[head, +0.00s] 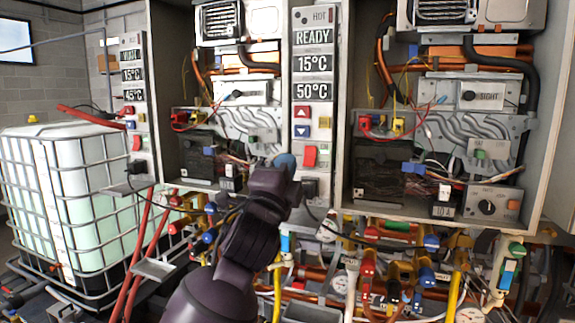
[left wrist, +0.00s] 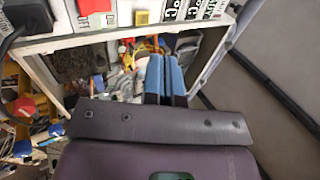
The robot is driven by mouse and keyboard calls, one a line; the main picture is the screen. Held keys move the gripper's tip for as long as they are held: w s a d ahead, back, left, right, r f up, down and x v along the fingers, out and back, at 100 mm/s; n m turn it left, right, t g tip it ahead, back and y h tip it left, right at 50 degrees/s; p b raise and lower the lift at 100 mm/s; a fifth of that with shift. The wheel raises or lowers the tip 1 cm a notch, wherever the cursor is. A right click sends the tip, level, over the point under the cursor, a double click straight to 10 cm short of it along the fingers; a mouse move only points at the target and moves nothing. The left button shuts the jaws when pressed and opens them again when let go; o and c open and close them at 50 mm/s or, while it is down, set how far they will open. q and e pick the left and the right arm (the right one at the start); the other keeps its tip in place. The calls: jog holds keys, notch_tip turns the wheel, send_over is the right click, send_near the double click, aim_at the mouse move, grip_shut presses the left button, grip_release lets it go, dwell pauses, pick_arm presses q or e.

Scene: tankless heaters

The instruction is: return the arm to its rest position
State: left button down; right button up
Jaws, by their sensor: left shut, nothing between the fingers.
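My left arm rises from the bottom of the head view to my left gripper (head: 286,161), whose blue fingertips are in front of the panel between the two open heater cabinets. The left wrist view shows the two blue fingers of this gripper (left wrist: 164,76) side by side, shut with nothing between them. From these views I cannot tell whether the fingertips touch the panel. My right gripper is in neither view.
The middle control panel (head: 313,78) reads READY, 15°C and 50°C, with a red switch (head: 310,156) just right of the fingertips. Dense pipes and valves (head: 400,270) fill the space below the cabinets. A caged white tank (head: 75,195) stands at the left.

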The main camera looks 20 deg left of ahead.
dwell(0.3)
pick_arm(q)
jog(key=s+a+f+n+g, duration=0.15)
jog(key=f+n, duration=0.35)
jog(key=f, duration=0.6)
jog(key=s+a+f+n+g+h, duration=0.1)
jog(key=s+f+n+g, duration=0.2)
jog(key=f, duration=0.7)
jog(key=s+a+f+n+g, duration=0.1)
jog(key=f+n+g, duration=0.1)
jog(key=f+n, duration=0.65)
jog(key=s+a+f+g+y, duration=0.1)
jog(key=s+a+f+g, duration=0.1)
jog(key=s+f, duration=0.9)
jog(key=s+a+f+g+y, duration=0.1)
jog(key=s+a+f+g, duration=0.2)
jog(key=s+f, duration=0.8)
notch_tip(320, 180, down, 4)
jog(key=shift+s+a+f+n+g, duration=0.1)
jog(key=shift+s+a+n+g, duration=0.25)
jog(key=shift+a+n, duration=0.1)
